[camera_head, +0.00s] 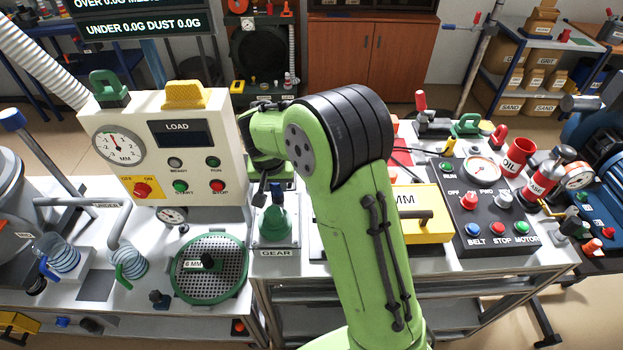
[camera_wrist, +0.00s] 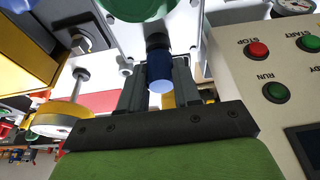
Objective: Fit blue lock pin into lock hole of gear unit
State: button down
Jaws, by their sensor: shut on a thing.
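The gear unit (camera_head: 275,238) is a light plate marked GEAR with a green dome (camera_head: 276,224), on the bench left of my arm. In the wrist view its green part and pale plate (camera_wrist: 185,30) show at the top. My gripper (camera_wrist: 158,78) is shut on the blue lock pin (camera_wrist: 159,72), with one dark finger on each side. The pin's dark end (camera_wrist: 157,41) points toward the plate's edge; I cannot tell whether they touch. The lock hole cannot be made out.
A white LOAD panel (camera_head: 170,110) with buttons stands close to the left of my gripper. A green-rimmed sieve (camera_head: 209,285) lies at front left. A yellow box (camera_head: 425,230) and a black control panel (camera_head: 490,240) stand to the right of my arm.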

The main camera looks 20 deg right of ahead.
jog(key=shift+f+b, duration=0.55)
jog(key=shift+f, duration=0.05)
jog(key=c, duration=0.7)
grip_release()
jog(key=shift+c, duration=0.4)
jog(key=shift+c, duration=1.1)
jog(key=shift+r, duration=0.1)
notch_tip(320, 180, up, 7)
jog(key=p, duration=0.5)
jog(key=shift+f, duration=0.2)
jog(key=shift+r, duration=0.2)
